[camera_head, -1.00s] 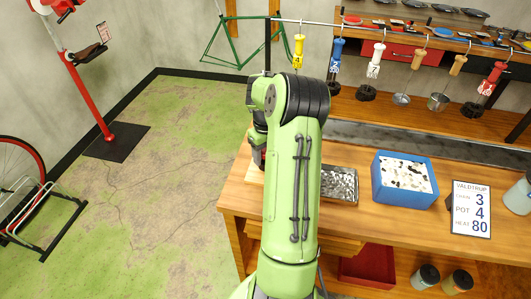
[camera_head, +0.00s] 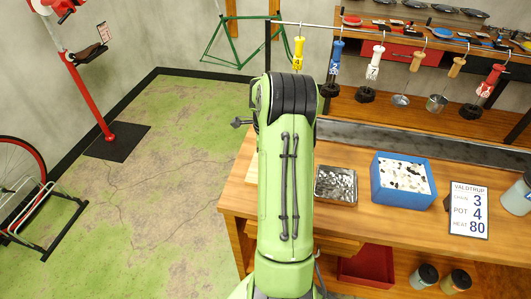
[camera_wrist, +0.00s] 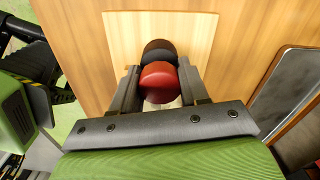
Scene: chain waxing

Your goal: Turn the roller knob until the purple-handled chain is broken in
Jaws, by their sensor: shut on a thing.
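In the wrist view, a round red knob (camera_wrist: 159,77) sits between the two grey fingers of my gripper (camera_wrist: 160,84), which is shut on it. A dark round part (camera_wrist: 158,51) shows just beyond the knob, over a pale wooden board (camera_wrist: 190,30). In the head view my arm hides the knob and the gripper. I see no purple-handled chain in either view; it may be hidden.
On the wooden bench (camera_head: 420,240) stand a metal tray of chips (camera_head: 336,186), a blue bin of pale and dark bits (camera_head: 403,181), and a sign (camera_head: 468,210). Tools with coloured handles hang on a rail above. Open green floor (camera_head: 170,200) lies left.

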